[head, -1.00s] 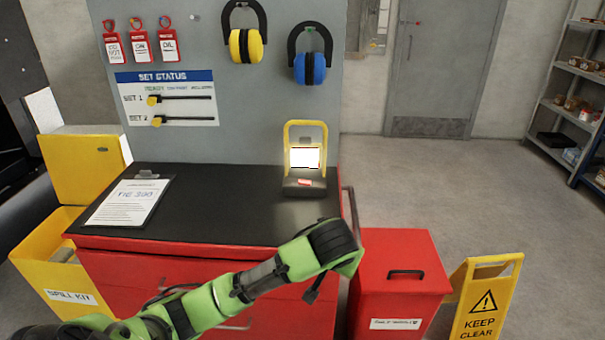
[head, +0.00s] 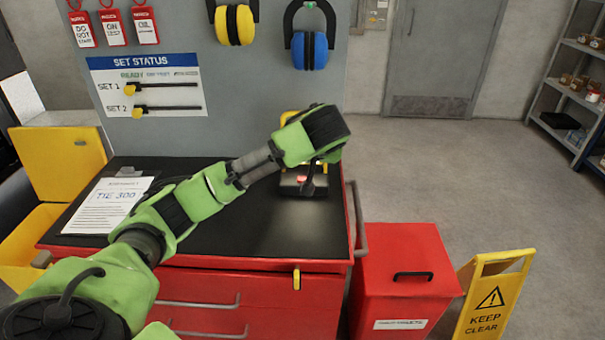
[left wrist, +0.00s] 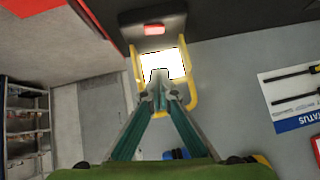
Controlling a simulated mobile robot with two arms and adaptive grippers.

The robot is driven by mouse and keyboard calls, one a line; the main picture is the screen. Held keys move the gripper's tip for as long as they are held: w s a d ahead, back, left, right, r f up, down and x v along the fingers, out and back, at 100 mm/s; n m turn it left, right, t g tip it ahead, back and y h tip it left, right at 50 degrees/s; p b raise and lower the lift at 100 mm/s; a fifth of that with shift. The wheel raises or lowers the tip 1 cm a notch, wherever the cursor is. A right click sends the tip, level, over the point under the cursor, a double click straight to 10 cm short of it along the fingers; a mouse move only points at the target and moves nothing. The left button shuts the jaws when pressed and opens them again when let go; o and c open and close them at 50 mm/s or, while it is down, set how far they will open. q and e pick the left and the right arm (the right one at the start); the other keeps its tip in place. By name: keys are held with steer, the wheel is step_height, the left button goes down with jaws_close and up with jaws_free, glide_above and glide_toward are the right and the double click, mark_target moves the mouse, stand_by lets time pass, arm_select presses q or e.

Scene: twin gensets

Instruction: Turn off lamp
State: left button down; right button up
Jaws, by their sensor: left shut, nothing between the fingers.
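The lamp has a yellow frame, a lit white panel and a dark base with a red button. In the head view its base (head: 290,189) and red button (head: 301,179) show on the black worktop, while my left arm hides most of its panel. In the left wrist view the lit panel (left wrist: 176,60), the red button (left wrist: 154,30) and the dark base (left wrist: 175,27) are visible. My left gripper (left wrist: 158,77) is shut and empty, its tips overlapping the panel in that view. I cannot tell whether they touch the lamp. My right gripper is not in view.
A clipboard (head: 107,205) lies on the left of the worktop (head: 225,235). Behind stands a grey board (head: 245,100) with ear defenders and tags. A red bin (head: 400,255) and a yellow sign (head: 490,300) stand on the right. The worktop's front middle is clear.

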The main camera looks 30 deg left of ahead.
arm_select(q)
steer(key=p, duration=0.2)
glide_above(301, 179)
steer(key=s+d, duration=0.1)
steer(key=d, duration=0.1)
step_height(301, 179, down, 6)
steer(key=f, duration=0.4)
steer(key=shift+a, duration=0.35)
steer(key=shift+f+p, duration=0.3)
steer(key=shift+f, duration=0.25)
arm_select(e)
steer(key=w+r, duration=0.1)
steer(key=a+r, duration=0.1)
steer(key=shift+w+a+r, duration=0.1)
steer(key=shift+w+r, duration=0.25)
arm_select(q)
steer(key=shift+s+a+f+h, duration=0.25)
steer(key=shift+f+h, duration=0.25)
steer(key=shift+r+n+t, duration=0.15)
steer(key=shift+n+t, duration=0.15)
steer(key=shift+d, duration=0.1)
